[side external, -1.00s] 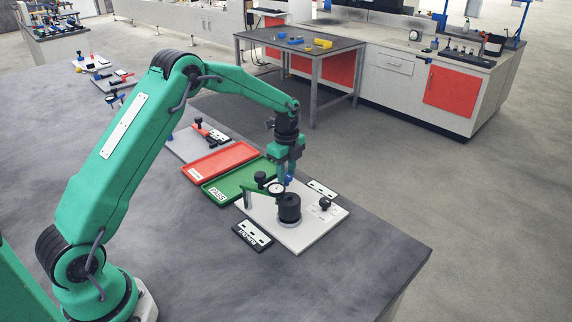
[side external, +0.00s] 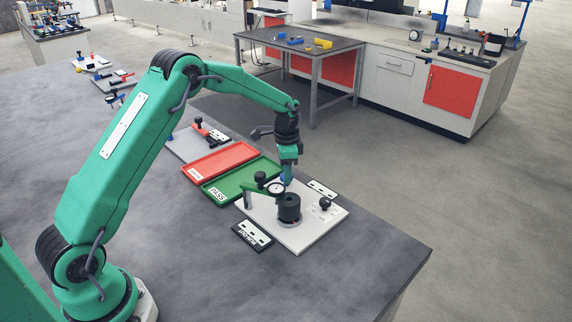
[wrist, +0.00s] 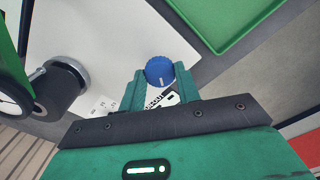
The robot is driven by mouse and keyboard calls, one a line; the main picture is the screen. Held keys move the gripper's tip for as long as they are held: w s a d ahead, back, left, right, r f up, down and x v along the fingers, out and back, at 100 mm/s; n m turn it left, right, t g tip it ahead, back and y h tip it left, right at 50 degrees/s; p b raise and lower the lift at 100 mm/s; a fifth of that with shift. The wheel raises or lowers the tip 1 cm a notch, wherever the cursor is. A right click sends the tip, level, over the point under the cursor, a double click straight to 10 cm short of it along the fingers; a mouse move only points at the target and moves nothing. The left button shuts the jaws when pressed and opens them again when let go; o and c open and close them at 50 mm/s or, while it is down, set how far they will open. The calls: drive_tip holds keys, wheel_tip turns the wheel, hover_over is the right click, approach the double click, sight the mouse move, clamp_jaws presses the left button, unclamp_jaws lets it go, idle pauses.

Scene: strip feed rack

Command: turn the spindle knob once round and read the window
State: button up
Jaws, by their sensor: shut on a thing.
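The blue spindle knob (wrist: 159,71) sits between the two green fingers of my gripper (wrist: 160,80) in the wrist view, with a short pale mark on its face. My gripper is shut on the knob; in the side view it (side external: 287,180) points down at the far side of the white plate (side external: 304,243). A round white dial (side external: 276,188) on a green bracket is close by, and its edge shows in the wrist view (wrist: 10,103). I cannot make out a window reading.
A black cylinder (side external: 289,208) stands on the plate beside the dial. A black knob (side external: 325,202) is to its right. The green PASS tray (side external: 226,197) and red tray (side external: 192,175) lie left. A black label plate (side external: 240,231) lies in front, near open bench.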

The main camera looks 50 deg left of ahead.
drive_tip(key=n, duration=0.6)
drive_tip(key=shift+r+n, duration=0.1)
drive_tip(key=shift+n, duration=0.2)
drive_tip(key=n, duration=0.6)
drive_tip(key=shift+n, duration=0.4)
drive_tip(key=o, duration=1)
drive_tip(key=shift+c, duration=0.2)
wheel_tip(320, 180, up, 8)
drive_tip(key=shift+f, duration=0.25)
drive_tip(key=shift+r, duration=0.1)
